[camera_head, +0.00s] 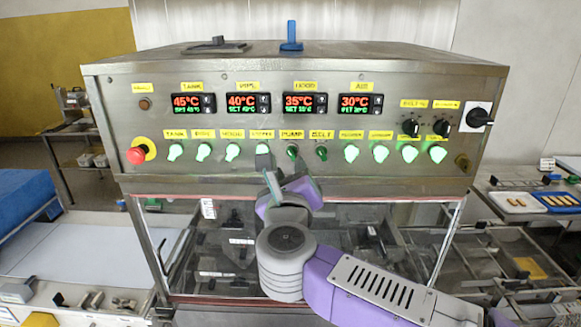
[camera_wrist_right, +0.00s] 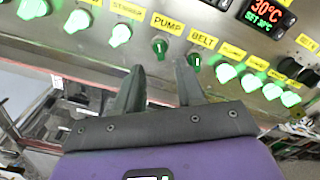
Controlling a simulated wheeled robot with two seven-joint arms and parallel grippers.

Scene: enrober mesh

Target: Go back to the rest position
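My right gripper (camera_head: 284,179) is in front of the lower edge of the steel control panel (camera_head: 300,185). In the right wrist view its two dark fingers (camera_wrist_right: 160,75) stand apart with nothing between them. The dark green PUMP knob (camera_wrist_right: 160,47) and BELT knob (camera_wrist_right: 193,62) lie just beyond the fingertips; I cannot tell whether a finger touches either. In the head view the PUMP knob (camera_head: 292,151) and BELT knob (camera_head: 321,153) are darker than the brightly lit green knobs beside them. My left gripper is in neither view.
A red emergency stop (camera_head: 136,156) sticks out at the panel's left, and a black rotary switch (camera_head: 478,117) at its right. Four displays read 45, 40, 35 and 30 °C. Below is a framed glass enclosure (camera_head: 225,240). Trays (camera_head: 515,202) stand at right, a blue block (camera_head: 25,205) at left.

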